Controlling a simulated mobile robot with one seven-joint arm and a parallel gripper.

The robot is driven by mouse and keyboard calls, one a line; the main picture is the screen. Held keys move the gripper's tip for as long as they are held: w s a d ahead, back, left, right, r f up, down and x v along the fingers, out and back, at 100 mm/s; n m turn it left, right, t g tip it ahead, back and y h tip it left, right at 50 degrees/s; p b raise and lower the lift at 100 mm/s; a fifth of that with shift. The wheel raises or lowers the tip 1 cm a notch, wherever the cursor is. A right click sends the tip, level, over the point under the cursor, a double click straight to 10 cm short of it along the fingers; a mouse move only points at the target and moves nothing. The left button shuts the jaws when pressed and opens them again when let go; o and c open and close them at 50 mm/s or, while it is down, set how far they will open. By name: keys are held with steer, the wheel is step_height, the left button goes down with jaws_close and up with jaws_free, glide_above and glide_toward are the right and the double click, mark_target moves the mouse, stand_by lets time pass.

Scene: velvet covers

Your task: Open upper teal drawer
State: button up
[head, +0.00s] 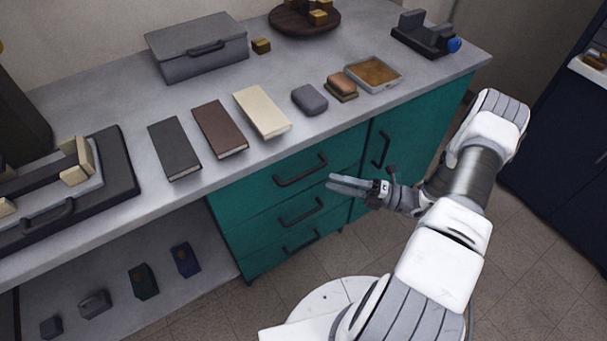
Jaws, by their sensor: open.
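The upper teal drawer (258,187) is the top one in a stack of teal drawers under the grey counter. It is shut, with its front flush with the others. Its dark bar handle (301,172) runs across the front. My gripper (332,183) is open and empty. In the picture its fingertips lie just right of and slightly below the upper handle, pointing left. How far they stand from the drawer front I cannot tell. The middle drawer handle (301,212) and the lower drawer handle (300,243) show below.
A teal cupboard door (420,125) with an upright handle (381,151) is right of the drawers. The counter (320,135) holds books, a grey box (197,45), a tray (373,73) and small items. An open shelf (120,300) is at left. Floor (535,270) is clear at right.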

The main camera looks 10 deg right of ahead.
mark_target(304, 173)
steer(key=x, duration=0.9)
steer(key=shift+a+b, duration=0.1)
steer(key=shift+b, duration=0.3)
jaws_close()
stand_by(0.8)
